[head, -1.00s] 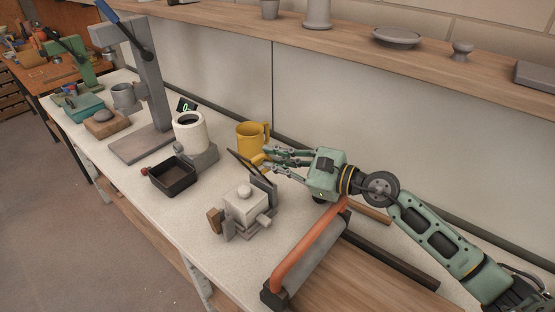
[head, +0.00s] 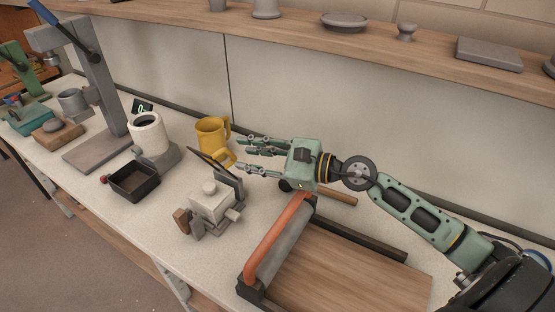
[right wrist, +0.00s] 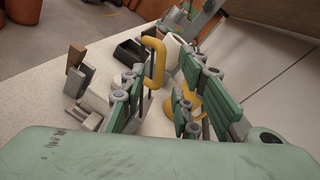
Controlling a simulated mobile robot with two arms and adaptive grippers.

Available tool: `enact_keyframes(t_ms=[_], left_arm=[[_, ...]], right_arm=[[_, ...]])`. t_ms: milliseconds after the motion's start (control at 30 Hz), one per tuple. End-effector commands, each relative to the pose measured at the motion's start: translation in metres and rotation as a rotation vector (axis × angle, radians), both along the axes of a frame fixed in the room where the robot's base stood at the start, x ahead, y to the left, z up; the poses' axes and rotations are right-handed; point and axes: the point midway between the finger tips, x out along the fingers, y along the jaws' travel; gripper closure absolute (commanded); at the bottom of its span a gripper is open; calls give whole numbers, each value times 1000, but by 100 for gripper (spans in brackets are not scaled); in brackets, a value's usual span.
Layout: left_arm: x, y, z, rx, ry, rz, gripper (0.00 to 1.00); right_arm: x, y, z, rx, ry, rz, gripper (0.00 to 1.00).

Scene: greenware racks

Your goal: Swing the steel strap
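A dark, thin strap-like bar (head: 214,167) slants up beside a pale block fixture (head: 211,206) with a round knob; I take it for the steel strap. A yellow looped grip (head: 223,160) shows at its far side; whether it is fixed to the strap is unclear. It also shows in the right wrist view (right wrist: 160,50). My right gripper (head: 243,155) is open, its fingers spread and pointing left, a little right of the yellow grip, apparently holding nothing. In the right wrist view its fingers (right wrist: 160,95) partly cover the fixture and the yellow mug. My left gripper is out of view.
A yellow mug (head: 211,134) stands just behind the grip. A white cylinder on a grey base (head: 147,135) and a black tray (head: 133,183) stand left. An orange-railed frame (head: 276,240) lies in front of my right arm. A shelf (head: 300,33) runs along the wall.

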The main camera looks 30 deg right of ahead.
Motion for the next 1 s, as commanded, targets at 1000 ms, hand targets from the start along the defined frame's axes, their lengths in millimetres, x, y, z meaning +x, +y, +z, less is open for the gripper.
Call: enact_keyframes(t_ms=[1000], left_arm=[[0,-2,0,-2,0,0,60]], right_arm=[[-66,-56,10,1,1,1,72]])
